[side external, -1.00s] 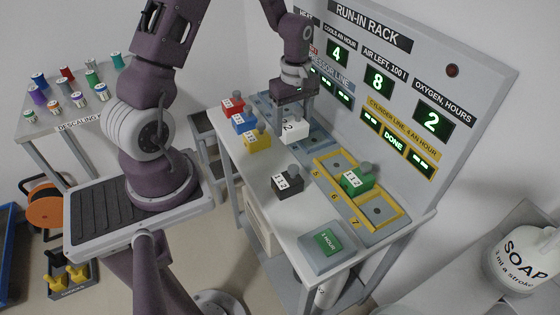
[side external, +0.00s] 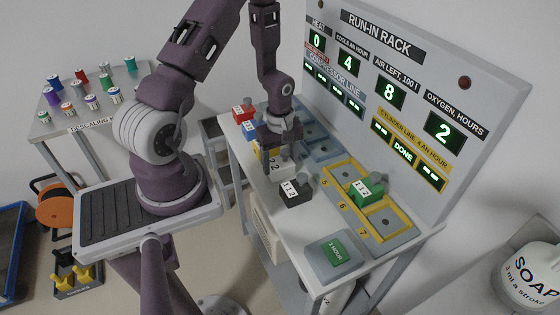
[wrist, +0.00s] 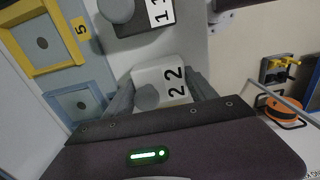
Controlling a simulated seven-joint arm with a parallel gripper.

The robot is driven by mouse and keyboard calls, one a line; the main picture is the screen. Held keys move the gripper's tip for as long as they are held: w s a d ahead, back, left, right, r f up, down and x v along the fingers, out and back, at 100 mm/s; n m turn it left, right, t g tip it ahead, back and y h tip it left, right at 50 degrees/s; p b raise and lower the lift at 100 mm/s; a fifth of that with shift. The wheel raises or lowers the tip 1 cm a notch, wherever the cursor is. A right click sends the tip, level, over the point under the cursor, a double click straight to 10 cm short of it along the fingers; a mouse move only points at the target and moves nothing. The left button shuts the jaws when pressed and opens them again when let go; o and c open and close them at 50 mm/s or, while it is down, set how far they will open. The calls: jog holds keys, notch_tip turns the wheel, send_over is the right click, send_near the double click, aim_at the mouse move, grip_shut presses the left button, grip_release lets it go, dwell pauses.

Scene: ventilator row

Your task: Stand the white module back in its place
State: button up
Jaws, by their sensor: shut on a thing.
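My gripper (side external: 277,158) is shut on the white module (side external: 274,171), which has a grey knob and the label "2 2". The module is upright, between the yellow module (side external: 259,147) and the black module (side external: 294,193) along the bench's front side. In the wrist view the white module (wrist: 172,74) sits between both fingers of my gripper (wrist: 160,88), with the black module (wrist: 125,27) apart beyond it. I cannot tell whether its base touches the bench. My gripper partly hides the yellow module.
The red module (side external: 242,113) and blue module (side external: 249,128) stand farther along the row. The green module (side external: 364,192) stands on the yellow-framed cylinder line (side external: 341,171). A blue bay (side external: 322,151) is empty. The display panel (side external: 388,109) rises behind the bench.

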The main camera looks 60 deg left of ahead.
jog(key=o, duration=1.8)
jog(key=shift+f, duration=0.1)
jog(key=shift+c, duration=0.2)
notch_tip(320, 180, up, 12)
notch_tip(320, 180, up, 8)
jog(key=m+t+y, duration=0.1)
jog(key=m, duration=0.3)
send_over(280, 162)
jog(key=d, duration=0.4)
jog(key=s+d+r+m+t+h, duration=0.1)
jog(key=s+d+r+m+t, duration=0.3)
jog(key=s+d+r+m, duration=0.8)
jog(key=shift+s+d+r+m+t, duration=0.25)
jog(key=shift+s+r+m, duration=0.3)
jog(key=shift+m, duration=0.45)
jog(key=shift+w, duration=0.1)
